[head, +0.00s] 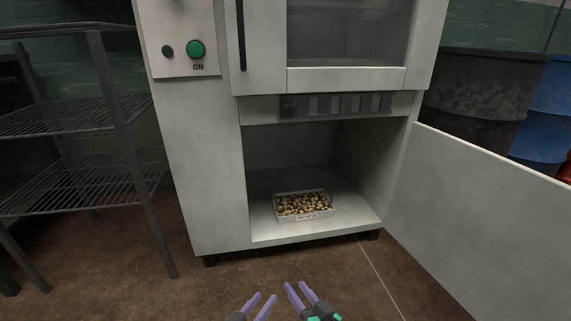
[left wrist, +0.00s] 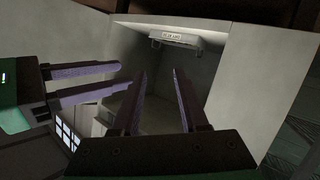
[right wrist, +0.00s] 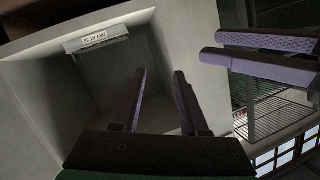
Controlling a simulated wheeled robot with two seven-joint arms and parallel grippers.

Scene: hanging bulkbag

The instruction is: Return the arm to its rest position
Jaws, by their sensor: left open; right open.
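My left gripper (head: 260,302) and my right gripper (head: 304,292) are side by side at the bottom of the head view, in front of the open lower compartment. Both are open and empty, with purple fingers. The left wrist view shows the left fingers (left wrist: 160,85) and, at its left, the right gripper's fingers (left wrist: 90,83). The right wrist view shows the right fingers (right wrist: 160,85) and, at its right, the left gripper's fingers (right wrist: 258,54). A labelled tray (head: 304,217) of small brown-and-pale pieces rests on the compartment floor, apart from both grippers.
The white cabinet (head: 200,170) has a green ON button (head: 196,49). Its lower door (head: 480,215) stands open to the right. A wire shelf rack (head: 100,120) stands at the left. Dark and blue barrels (head: 548,110) stand behind right. Brown floor lies in front.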

